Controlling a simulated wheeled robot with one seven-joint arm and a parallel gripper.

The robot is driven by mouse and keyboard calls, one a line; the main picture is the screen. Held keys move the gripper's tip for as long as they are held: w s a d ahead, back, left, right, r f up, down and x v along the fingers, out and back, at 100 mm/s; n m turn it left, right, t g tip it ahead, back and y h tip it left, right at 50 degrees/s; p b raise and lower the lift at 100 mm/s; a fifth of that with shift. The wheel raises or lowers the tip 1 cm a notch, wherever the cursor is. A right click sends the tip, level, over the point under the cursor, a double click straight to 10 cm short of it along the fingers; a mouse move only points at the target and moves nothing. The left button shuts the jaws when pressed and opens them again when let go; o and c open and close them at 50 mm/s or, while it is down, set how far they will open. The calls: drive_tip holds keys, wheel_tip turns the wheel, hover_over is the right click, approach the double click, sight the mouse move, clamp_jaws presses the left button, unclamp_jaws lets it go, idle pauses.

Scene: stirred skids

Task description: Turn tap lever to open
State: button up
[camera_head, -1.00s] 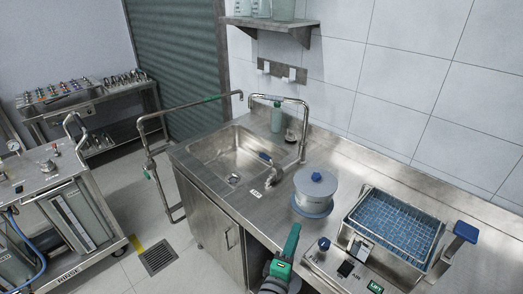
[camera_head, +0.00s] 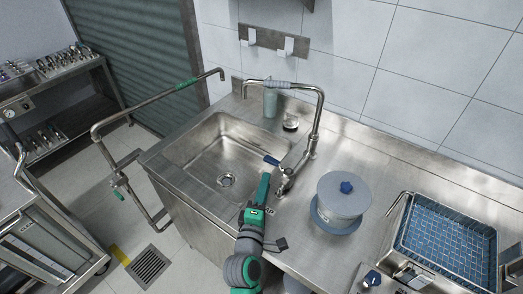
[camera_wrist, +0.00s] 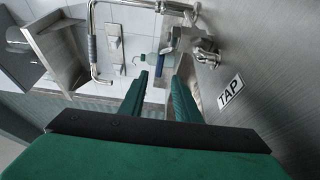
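The tap (camera_head: 315,125) stands at the right of the steel sink, its tall spout arching left over the basin. Its lever (camera_head: 272,160), with a dark blue grip, sticks out from the low tap body (camera_head: 287,180) toward the basin. My gripper (camera_head: 264,178) is just below and in front of the lever grip, close to it; I cannot tell if they touch. The tap body (camera_wrist: 206,52) shows ahead, right of the fingertips, above a "TAP" label (camera_wrist: 230,91).
The sink basin (camera_head: 222,140) is left of the tap. A green bottle (camera_head: 270,102) and a small glass (camera_head: 291,121) stand behind it. A round lidded pot (camera_head: 342,200) is right of the tap, and a blue mesh basket (camera_head: 445,240) farther right. A bent pipe (camera_head: 150,107) runs left.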

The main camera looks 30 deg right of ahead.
sight(270, 163)
drive_tip(key=shift+w+d, duration=0.2)
drive_tip(key=shift+w, duration=0.15)
drive_tip(key=x, duration=1)
drive_tip(key=shift+w+f, duration=0.1)
clamp_jaws()
